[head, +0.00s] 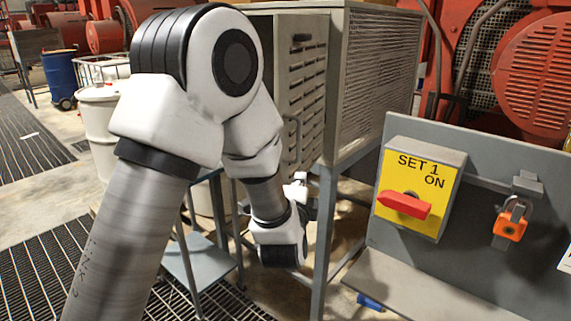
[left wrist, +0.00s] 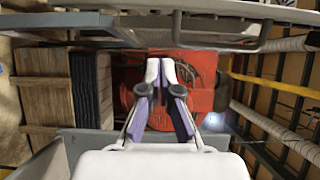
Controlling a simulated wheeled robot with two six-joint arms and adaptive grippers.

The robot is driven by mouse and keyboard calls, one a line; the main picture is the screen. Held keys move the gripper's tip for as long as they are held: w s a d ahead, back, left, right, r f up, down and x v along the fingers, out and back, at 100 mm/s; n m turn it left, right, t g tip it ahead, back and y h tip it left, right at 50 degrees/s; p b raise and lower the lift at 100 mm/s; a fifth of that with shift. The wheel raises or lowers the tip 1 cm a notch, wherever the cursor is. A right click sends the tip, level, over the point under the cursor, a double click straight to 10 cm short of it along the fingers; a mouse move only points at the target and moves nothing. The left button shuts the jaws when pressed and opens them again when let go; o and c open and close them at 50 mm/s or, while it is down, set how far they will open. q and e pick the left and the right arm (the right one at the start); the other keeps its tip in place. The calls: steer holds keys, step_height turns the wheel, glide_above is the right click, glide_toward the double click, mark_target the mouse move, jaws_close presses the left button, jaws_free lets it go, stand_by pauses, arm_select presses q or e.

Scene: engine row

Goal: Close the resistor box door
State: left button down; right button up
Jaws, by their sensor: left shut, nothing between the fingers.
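The resistor box (head: 378,85) is a grey louvred cabinet on legs, in the middle of the head view. Its slotted door (head: 312,75) faces left, with a dark latch near the top and a bar handle lower down. My left arm hides the door's left part, so I cannot tell how far it stands open. My left gripper (head: 299,190) is low beside the box's front leg, below the door, mostly hidden by my wrist. In the left wrist view its fingers (left wrist: 160,70) are together and empty, below a grey horizontal edge. My right gripper is not in view.
A yellow switch box (head: 421,190) with a red handle and an orange padlock (head: 510,225) are on a grey panel at right. A small grey table (head: 200,265) stands below my arm. A white drum (head: 100,125) and blue barrel (head: 60,75) stand left. Open floor lies between.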

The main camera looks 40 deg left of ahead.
arm_select(q)
steer(key=shift+w+a+p, duration=0.2)
steer(key=shift+w+a, duration=0.1)
steer(key=shift+a, duration=0.5)
steer(key=shift+w+a+p, duration=0.2)
steer(key=shift+w+a, duration=0.1)
steer(key=shift+a, duration=0.5)
steer(key=shift+w+a+p, duration=0.2)
steer(key=shift+w+a, duration=0.1)
steer(key=shift+a, duration=0.5)
